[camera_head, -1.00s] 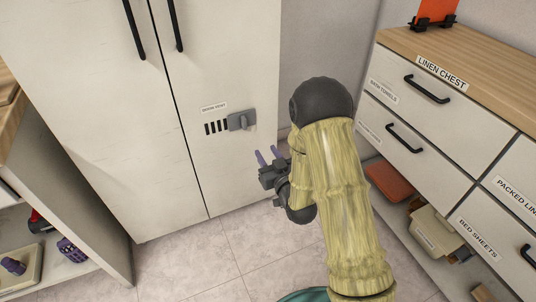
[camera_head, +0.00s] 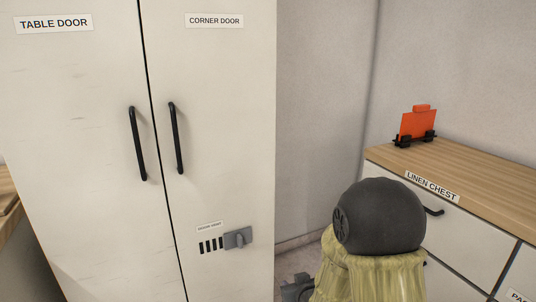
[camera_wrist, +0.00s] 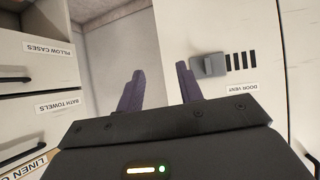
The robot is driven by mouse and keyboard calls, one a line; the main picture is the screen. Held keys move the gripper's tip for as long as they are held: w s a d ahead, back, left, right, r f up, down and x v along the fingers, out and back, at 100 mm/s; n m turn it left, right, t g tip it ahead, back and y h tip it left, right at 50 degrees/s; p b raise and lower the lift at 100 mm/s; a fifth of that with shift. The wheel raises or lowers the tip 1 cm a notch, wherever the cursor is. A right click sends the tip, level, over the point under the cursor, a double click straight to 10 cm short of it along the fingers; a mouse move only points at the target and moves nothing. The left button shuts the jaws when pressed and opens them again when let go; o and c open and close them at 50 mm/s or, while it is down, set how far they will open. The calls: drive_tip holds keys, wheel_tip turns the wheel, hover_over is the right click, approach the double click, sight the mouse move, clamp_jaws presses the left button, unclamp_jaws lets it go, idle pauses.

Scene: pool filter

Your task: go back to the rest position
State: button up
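My gripper (camera_wrist: 160,90) shows in the wrist view with two purple fingers spread apart and nothing between them. In the head view only a small dark part of it shows at the bottom edge, beside my pale yellow-green arm with its dark round joint; the fingers are out of that picture. The gripper is in the space between the white cabinet and the linen chest. The wrist view appears turned upside down, with its labels inverted.
A white cabinet (camera_head: 75,130) has two doors with black handles and a grey vent slider (camera_head: 237,239). The linen chest (camera_head: 480,180) stands at right, with an orange plate in a black holder (camera_head: 417,125) on top. Bare wall lies between them.

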drive_tip(key=s+d+r+m+g+h, duration=0.15)
drive_tip(key=s+d+g, duration=0.25)
drive_tip(key=s, duration=0.6)
drive_tip(key=s+d+r+m+g+h, duration=0.15)
drive_tip(key=s+d+g, duration=0.25)
drive_tip(key=s, duration=0.5)
wheel_tip(320, 180, up, 38)
drive_tip(key=p, duration=3.8)
drive_tip(key=shift+r, duration=0.2)
drive_tip(key=shift+a, duration=0.1)
